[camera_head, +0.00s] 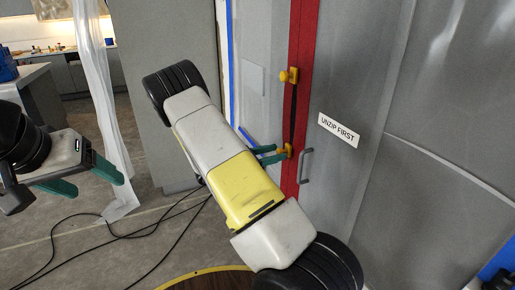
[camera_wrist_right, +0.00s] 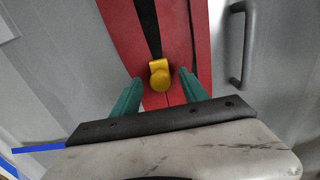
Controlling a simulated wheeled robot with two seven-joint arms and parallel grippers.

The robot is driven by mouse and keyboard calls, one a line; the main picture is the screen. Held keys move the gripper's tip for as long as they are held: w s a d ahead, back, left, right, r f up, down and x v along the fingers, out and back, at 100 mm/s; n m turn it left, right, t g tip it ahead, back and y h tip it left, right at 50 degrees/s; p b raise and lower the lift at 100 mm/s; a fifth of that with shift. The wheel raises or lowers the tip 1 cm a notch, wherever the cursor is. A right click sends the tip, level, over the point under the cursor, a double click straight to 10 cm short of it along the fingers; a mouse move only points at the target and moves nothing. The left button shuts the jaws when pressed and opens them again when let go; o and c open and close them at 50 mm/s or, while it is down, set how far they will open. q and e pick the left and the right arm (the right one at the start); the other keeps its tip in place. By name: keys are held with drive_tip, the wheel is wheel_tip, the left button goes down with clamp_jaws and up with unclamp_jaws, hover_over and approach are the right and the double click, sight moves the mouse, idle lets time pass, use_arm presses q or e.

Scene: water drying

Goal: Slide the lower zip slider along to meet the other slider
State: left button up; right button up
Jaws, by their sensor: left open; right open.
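A red zip strip (camera_head: 302,50) runs down a grey sheet wall. The upper yellow slider (camera_head: 289,76) sits high on it. The lower yellow slider (camera_head: 284,150) sits further down, with a dark gap in the zip between the two. My right gripper (camera_head: 275,154) is open at the lower slider. In the right wrist view the lower slider's round yellow knob (camera_wrist_right: 159,76) lies between my two teal fingertips, with space visible on both sides. Contact is not visible. My left gripper (camera_head: 92,178) is open and empty at the far left, away from the zip.
A grey handle (camera_head: 305,166) is fixed to the sheet just right of the lower slider. A label reading "UNZIP FIRST" (camera_head: 338,130) is above it. Black cables (camera_head: 150,232) lie on the floor. Clear plastic sheeting (camera_head: 97,90) hangs at the left.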

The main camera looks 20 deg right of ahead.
clamp_jaws()
idle(1.3)
